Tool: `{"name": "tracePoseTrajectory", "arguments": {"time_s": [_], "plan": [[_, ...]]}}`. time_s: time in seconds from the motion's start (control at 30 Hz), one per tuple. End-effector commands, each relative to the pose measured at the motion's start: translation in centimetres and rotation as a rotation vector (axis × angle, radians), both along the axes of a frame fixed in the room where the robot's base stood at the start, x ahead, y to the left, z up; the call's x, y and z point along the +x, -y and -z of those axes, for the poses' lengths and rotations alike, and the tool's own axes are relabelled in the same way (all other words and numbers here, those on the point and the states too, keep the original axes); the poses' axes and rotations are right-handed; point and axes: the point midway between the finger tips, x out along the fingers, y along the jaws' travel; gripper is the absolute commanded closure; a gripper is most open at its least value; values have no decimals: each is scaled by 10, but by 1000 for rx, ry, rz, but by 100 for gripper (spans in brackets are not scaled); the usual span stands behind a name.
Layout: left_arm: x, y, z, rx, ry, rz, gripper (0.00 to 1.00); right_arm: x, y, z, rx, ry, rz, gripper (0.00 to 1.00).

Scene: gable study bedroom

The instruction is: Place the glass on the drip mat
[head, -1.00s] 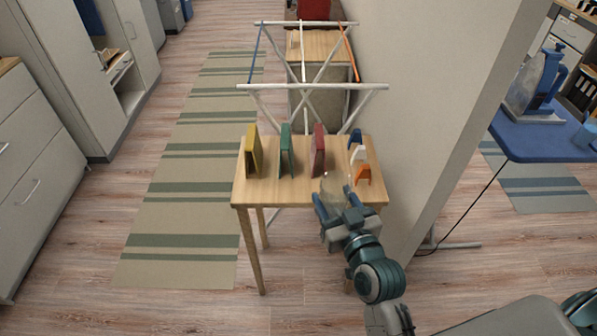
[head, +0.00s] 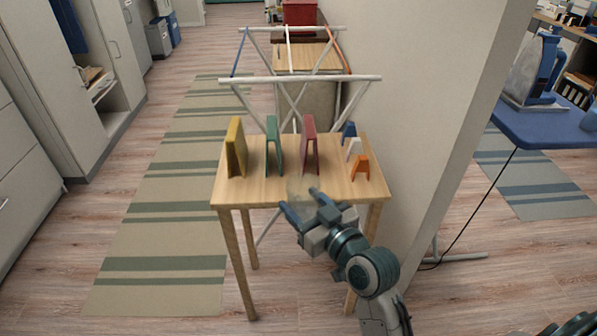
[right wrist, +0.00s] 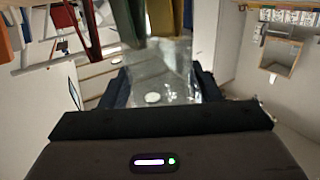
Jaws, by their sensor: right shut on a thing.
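My right gripper (head: 299,200) is at the front edge of the small wooden table in the head view. It is shut on a clear drinking glass (head: 297,187), which is faint and see-through between the fingers. In the right wrist view the glass (right wrist: 160,72) fills the space between the two dark fingers. I cannot tell how far the glass is from the tabletop. I cannot make out a drip mat in either view. My left gripper is not in view.
The wooden table (head: 245,187) holds yellow (head: 236,150), green (head: 273,146) and red (head: 310,146) upright books and small blue, white and orange stands (head: 360,167). A drying rack (head: 300,79) stands behind. A wall (head: 440,130) is close on the right; striped rug (head: 165,230) lies left.

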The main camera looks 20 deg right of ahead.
Motion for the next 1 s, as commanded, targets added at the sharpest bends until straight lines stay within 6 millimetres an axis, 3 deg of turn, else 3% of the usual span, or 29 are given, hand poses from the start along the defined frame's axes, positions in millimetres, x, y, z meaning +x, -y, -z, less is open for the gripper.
{"name": "tracePoseTrajectory", "arguments": {"time_s": [0.17,0.7,0.83,1.0], "plan": [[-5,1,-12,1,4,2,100,11,0,2,-3,3,-8,72],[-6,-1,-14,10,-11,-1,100,142,17,14,-2,3,-7,72],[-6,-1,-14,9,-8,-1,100,157,19,16,-2,2,-7,72],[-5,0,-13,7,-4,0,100,160,19,24,-2,0,-7,72]]}}
